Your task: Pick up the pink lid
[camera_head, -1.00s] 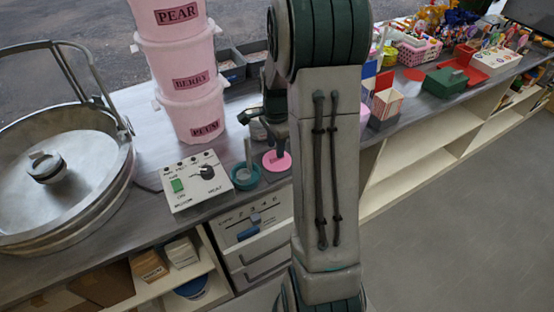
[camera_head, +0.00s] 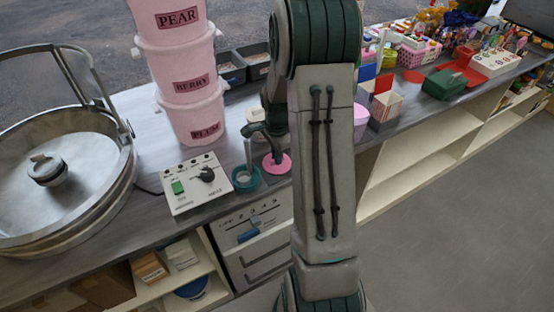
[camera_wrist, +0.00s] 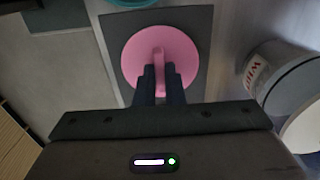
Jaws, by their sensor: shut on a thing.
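The pink lid (camera_wrist: 185,47) is a round disc with an upright pink grip in its middle. In the wrist view my gripper (camera_wrist: 160,80) is shut on that grip, with its dark fingers on either side. The lid shows over a dark grey square; I cannot tell whether it touches it. In the head view the pink lid (camera_head: 277,164) is near the counter's front edge, right of a teal ring-shaped holder (camera_head: 246,180). My arm hides much of the gripper there.
A control box (camera_head: 194,184) with a green switch stands left of the holder. Stacked pink tubs (camera_head: 190,86) stand behind it, and a large metal pan (camera_head: 112,190) is at far left. In the wrist view a white labelled tub (camera_wrist: 262,70) is close on the right.

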